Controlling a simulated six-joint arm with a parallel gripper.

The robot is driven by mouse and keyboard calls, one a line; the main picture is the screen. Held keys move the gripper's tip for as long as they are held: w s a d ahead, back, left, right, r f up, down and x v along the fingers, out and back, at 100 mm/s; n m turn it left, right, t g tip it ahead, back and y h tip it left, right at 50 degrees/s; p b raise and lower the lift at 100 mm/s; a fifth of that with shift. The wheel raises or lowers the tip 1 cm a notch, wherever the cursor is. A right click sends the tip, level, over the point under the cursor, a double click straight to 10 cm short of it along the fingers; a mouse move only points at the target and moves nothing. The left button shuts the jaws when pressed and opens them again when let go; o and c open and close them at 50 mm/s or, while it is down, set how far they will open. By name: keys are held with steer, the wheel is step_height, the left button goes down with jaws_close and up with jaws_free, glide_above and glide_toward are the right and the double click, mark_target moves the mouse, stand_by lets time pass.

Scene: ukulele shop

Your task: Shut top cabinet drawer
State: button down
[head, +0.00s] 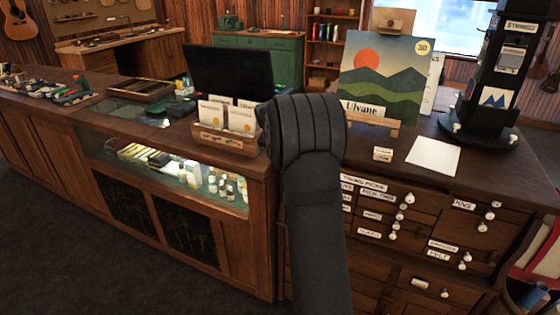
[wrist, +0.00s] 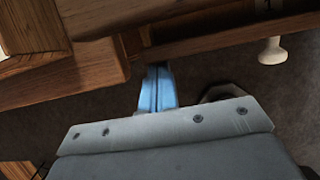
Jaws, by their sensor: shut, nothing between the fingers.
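The wooden drawer cabinet (head: 400,290) stands at the right in the head view, with several labelled drawer fronts and white knobs. A top drawer front (head: 425,200) shows there, partly hidden by my arm; I cannot tell how far it stands out. In the wrist view a wooden drawer front (wrist: 225,38) crosses the upper right, with a white knob (wrist: 271,51) and part of a label. My gripper (wrist: 157,70) has its blue fingers together and empty, tips close under the wood. Contact cannot be told. My arm hides the gripper in the head view.
A wooden block-like edge (wrist: 95,70) lies close at the left in the wrist view. The countertop holds a landscape picture (head: 385,80), a card box (head: 225,140), a white sheet (head: 433,157) and a black display stand (head: 490,90). Dark floor lies below the fingers.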

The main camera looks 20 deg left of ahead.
steer(key=s+r, duration=0.8)
steer(key=r, duration=0.1)
steer(key=s+d+f+n+h, duration=0.2)
steer(key=d+f+h, duration=0.4)
steer(key=d+f, duration=0.3)
steer(key=n+t+h, duration=0.7)
steer(key=t, duration=0.1)
glide_toward(357, 181)
steer(key=x, duration=0.5)
steer(key=shift+s+d, duration=0.25)
steer(key=shift+s, duration=0.05)
steer(key=shift+w, duration=0.55)
